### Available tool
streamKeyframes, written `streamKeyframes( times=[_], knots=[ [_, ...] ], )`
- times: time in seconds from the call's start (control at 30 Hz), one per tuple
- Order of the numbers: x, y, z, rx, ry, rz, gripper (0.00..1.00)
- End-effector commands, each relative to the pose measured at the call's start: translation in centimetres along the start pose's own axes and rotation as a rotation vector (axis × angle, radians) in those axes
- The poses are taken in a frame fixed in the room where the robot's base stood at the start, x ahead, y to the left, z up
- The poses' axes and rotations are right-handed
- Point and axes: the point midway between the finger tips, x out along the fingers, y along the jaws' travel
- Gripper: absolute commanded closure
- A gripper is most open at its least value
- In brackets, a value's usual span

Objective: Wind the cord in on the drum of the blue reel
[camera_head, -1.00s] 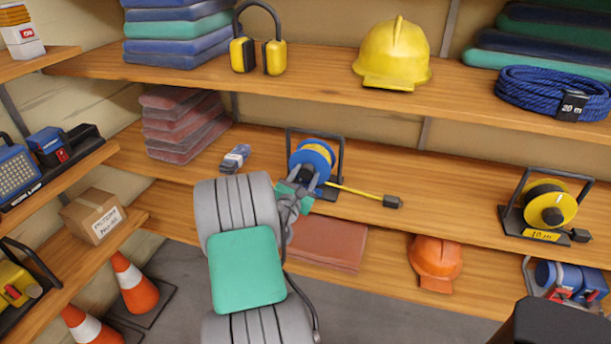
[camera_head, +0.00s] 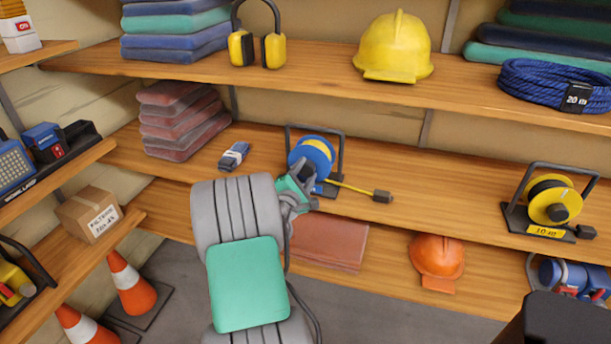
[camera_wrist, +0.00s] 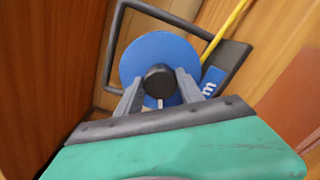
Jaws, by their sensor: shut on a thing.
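The blue reel (camera_head: 312,153) stands on the middle shelf in a dark frame; its blue disc (camera_wrist: 151,58) faces my wrist camera. The yellow cord (camera_head: 350,187) runs out to the right along the shelf and ends in a dark plug (camera_head: 382,196). In the wrist view the cord (camera_wrist: 226,28) leaves the reel toward the upper right. My gripper (camera_wrist: 160,92) is at the front of the reel, its fingers on either side of a black knob (camera_wrist: 159,80) on the disc, shut on it. In the head view my gripper (camera_head: 304,186) partly hides the reel's lower front.
A blue-grey packet (camera_head: 234,156) and folded red cloths (camera_head: 180,120) lie left of the reel. A yellow reel (camera_head: 551,203) stands far right. The shelf between the reels is clear beyond the plug.

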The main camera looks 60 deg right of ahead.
Motion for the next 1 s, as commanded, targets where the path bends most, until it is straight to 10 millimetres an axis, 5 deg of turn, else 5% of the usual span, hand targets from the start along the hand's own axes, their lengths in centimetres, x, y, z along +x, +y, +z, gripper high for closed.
streamKeyframes(
  times=[1.0],
  knots=[
    [-0.01,-0.74,-0.39,0.966,-0.001,0.0,0.96]
  ],
)
